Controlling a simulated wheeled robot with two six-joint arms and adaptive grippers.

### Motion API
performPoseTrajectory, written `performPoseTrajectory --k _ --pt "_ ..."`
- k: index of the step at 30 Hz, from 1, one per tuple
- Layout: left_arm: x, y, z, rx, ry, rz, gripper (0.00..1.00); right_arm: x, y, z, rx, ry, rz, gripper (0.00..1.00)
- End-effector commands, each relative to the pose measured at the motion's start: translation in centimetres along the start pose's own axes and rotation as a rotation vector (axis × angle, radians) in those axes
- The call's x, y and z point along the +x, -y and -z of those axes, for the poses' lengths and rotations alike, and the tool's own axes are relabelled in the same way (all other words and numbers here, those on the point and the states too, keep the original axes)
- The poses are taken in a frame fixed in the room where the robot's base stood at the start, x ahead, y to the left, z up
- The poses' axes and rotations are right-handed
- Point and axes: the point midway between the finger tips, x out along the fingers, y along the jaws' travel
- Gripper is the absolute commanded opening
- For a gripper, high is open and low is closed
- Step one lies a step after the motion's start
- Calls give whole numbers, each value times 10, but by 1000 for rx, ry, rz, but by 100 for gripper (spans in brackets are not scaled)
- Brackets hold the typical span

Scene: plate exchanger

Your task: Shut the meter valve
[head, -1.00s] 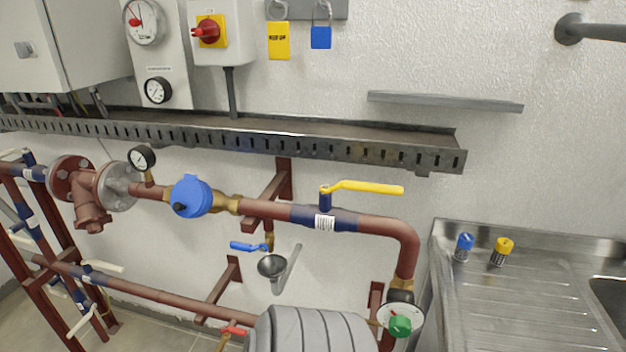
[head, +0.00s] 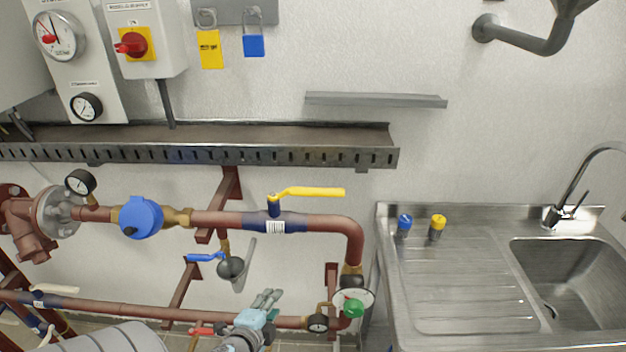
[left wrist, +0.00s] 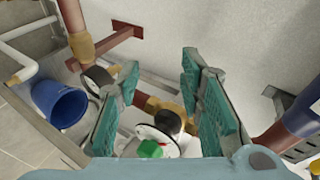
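A valve with a yellow lever (head: 312,192) sits on the red upper pipe, right of the blue meter (head: 140,217). Its lever lies along the pipe, pointing right. A smaller valve with a blue lever (head: 204,257) is below the pipe by a grey funnel. My left gripper (head: 267,298) is low in the head view, below and apart from the yellow lever, in front of the lower pipe. In the left wrist view my gripper (left wrist: 161,88) is open, and a white dial with a green knob (left wrist: 151,149) shows between its fingers. My right gripper is not in view.
A slotted cable tray (head: 200,155) runs above the pipe. A steel sink (head: 470,290) stands right. A blue bucket (left wrist: 60,103) shows in the left wrist view.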

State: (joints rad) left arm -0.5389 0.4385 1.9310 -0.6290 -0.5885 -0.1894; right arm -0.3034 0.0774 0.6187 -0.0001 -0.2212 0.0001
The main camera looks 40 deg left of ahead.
Motion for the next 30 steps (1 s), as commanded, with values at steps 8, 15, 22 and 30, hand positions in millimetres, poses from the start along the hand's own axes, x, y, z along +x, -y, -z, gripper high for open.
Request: performPoseTrajectory --k 8,15,22,30 --pt "-124 212 93 207 -179 444 34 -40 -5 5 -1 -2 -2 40" --pt "-94 231 104 210 -185 472 34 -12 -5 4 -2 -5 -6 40" --pt "-39 262 118 207 -183 467 34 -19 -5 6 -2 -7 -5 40" --pt "-5 277 127 208 -185 464 34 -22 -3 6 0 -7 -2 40"
